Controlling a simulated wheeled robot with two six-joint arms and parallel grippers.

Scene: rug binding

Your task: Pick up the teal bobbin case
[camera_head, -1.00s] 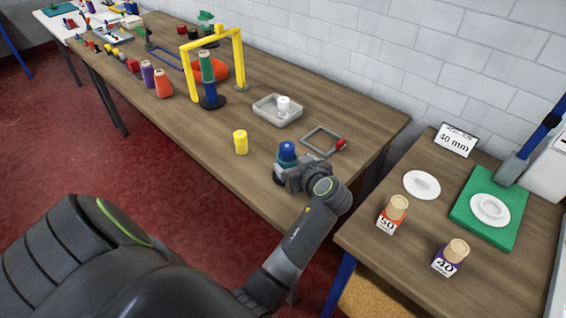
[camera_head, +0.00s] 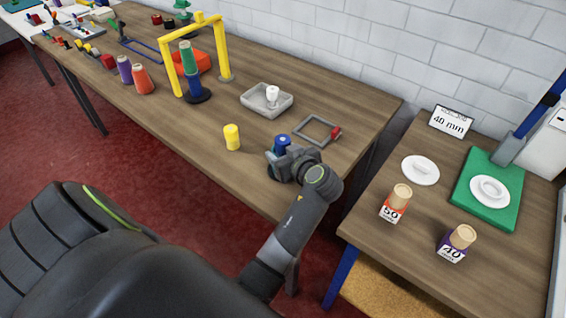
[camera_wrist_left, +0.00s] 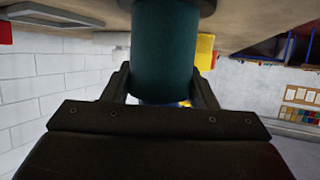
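The teal bobbin case (camera_wrist_left: 165,50) is a dark teal cylinder with a blue top (camera_head: 282,140), near the front edge of the long wooden table. My left gripper (camera_head: 284,158) reaches it from the front right. In the left wrist view, the gripper's two fingers (camera_wrist_left: 163,88) lie on either side of the case with no clear gap, so it looks shut on it. The wrist picture is upside down, with the case's dark end at the top. Whether the case touches the table is unclear. My right gripper is not in view.
A yellow cylinder (camera_head: 232,137) stands to the left of the case. A grey square frame with a red part (camera_head: 317,130) lies behind it, beside a grey tray (camera_head: 266,99). A yellow arch (camera_head: 193,45) stands further left. A second table (camera_head: 400,250) is at right.

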